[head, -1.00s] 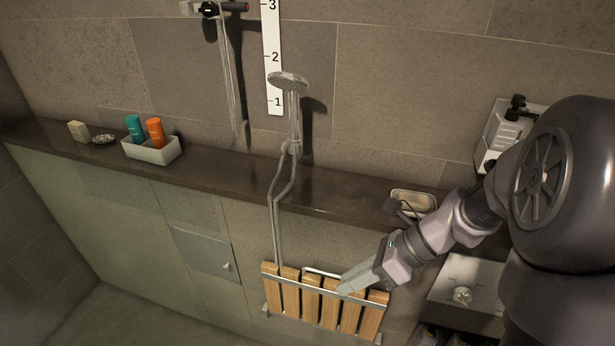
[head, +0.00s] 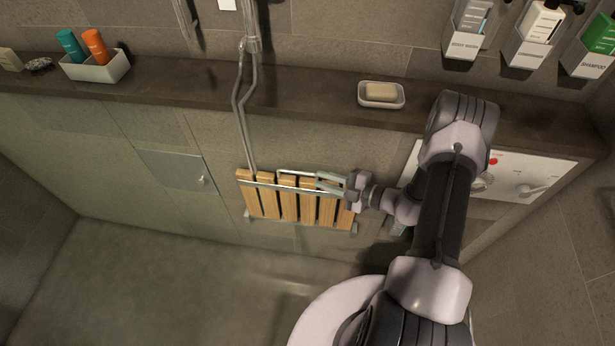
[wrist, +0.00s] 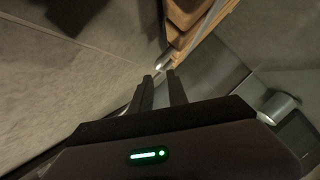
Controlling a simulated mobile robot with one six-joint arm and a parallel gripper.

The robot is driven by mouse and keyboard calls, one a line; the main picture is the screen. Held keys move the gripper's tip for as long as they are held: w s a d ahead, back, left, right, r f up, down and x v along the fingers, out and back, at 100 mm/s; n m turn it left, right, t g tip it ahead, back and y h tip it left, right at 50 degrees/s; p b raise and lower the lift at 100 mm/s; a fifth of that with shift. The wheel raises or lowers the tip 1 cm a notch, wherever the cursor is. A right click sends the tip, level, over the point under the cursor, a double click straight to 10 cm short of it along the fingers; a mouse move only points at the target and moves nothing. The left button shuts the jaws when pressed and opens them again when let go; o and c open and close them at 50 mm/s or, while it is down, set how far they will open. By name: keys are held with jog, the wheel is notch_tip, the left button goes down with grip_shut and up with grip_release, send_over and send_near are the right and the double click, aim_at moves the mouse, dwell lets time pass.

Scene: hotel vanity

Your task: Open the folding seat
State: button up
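The folding seat (head: 289,206) has several upright wooden slats and is folded up flat against the wall below the ledge. A metal bar crosses its slats, and a thin metal handle (head: 290,172) runs along its upper edge. In the wrist view the seat (wrist: 190,18) shows at the top, with a bright metal end near the fingertips. My gripper (head: 320,184) is at the upper right part of the seat, close to the handle.
A dark ledge (head: 190,92) runs above the seat, with a soap dish (head: 381,102) and a bottle tray (head: 100,72). A shower hose (head: 238,110) hangs down to the seat's left part. A control panel (head: 520,178) is on the right. The floor (head: 190,290) in front is clear.

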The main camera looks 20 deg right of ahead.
aim_at(306, 174)
jog(key=b+x, duration=0.1)
jog(key=x, duration=0.5)
grip_shut()
dwell(1.3)
